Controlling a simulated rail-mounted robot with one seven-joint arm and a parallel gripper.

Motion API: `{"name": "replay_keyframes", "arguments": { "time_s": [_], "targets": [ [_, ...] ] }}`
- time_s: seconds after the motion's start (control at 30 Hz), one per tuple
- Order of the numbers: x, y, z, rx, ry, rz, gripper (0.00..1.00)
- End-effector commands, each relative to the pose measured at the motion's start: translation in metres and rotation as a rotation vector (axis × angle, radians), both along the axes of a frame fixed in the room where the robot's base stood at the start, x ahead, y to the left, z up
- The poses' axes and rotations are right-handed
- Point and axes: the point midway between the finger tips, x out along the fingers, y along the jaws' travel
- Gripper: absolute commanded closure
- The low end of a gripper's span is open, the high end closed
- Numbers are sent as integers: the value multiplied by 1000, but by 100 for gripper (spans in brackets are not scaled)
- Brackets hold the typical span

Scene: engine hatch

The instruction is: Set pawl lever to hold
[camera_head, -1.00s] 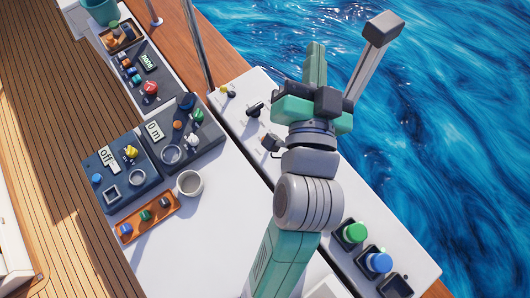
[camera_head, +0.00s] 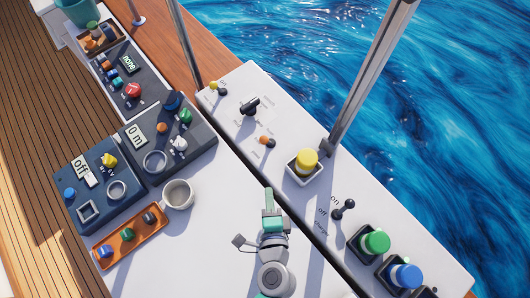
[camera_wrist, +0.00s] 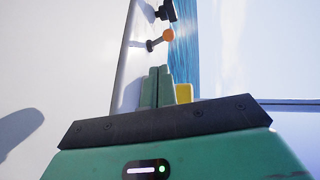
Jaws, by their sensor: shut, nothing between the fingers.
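Several small levers stand on the long white panel (camera_head: 320,232): one with an orange knob (camera_head: 264,140), a black one (camera_head: 250,106), one with a yellow knob (camera_head: 214,86), and one with a black knob (camera_head: 347,205) beside on/off lettering. I cannot tell which is the pawl lever; most lettering is too small to read. My gripper (camera_head: 269,192) is shut and empty, on the near side of the panel, apart from the levers. In the wrist view its green fingers (camera_wrist: 156,88) are together, with the orange-knobbed lever (camera_wrist: 162,40) beyond them.
A yellow round button (camera_head: 307,160) in a white box and a metal post (camera_head: 370,80) stand on the panel. Green (camera_head: 375,242) and blue (camera_head: 405,275) buttons are at lower right. A mug (camera_head: 178,195) and an orange tray (camera_head: 130,235) lie left. The white surface between is clear.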

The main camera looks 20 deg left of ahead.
Motion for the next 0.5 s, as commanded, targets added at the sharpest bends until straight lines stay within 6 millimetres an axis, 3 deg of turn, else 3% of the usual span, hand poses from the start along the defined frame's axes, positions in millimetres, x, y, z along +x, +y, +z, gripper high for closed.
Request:
{"name": "replay_keyframes", "arguments": {
  "time_s": [0.2,0.5],
  "targets": [
    [10,5,-2,-1,-2,1,100],
    [66,31,-18,-2,-3,2,100]
  ]
}}
